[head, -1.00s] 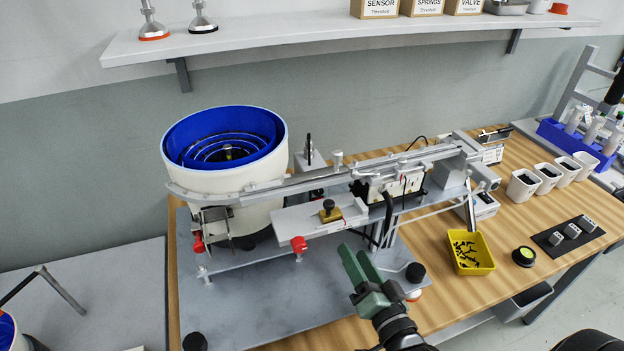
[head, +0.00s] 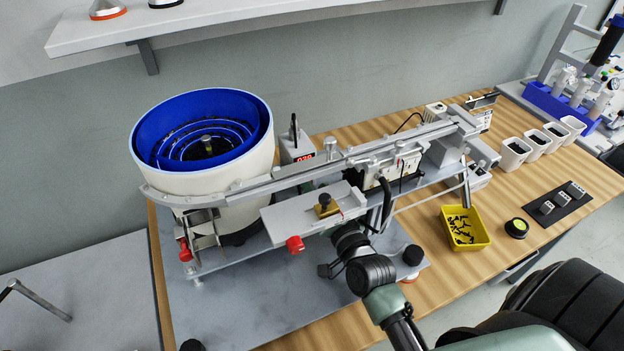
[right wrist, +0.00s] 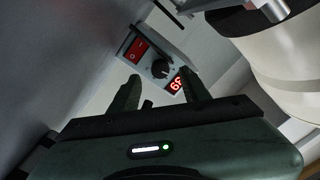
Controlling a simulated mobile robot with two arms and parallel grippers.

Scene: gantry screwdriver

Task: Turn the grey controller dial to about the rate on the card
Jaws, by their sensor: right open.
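The controller (head: 297,146) is a small grey box with a red lit display, standing behind the feeder track in the head view. In the right wrist view its face shows a red switch (right wrist: 138,50), a dark round dial (right wrist: 160,68) and red digits (right wrist: 176,84), tilted and hard to read surely. My right gripper (right wrist: 158,77) is open and empty, its two fingers pointing at the face with the dial between them in the picture. I cannot tell whether they touch it. In the head view its fingers are hidden behind the feeder parts. I cannot make out a rate card. My left gripper is not in view.
The white bowl feeder (head: 190,187) with its blue inside stands left of the controller. A yellow tray (head: 479,238) of dark screws sits at right.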

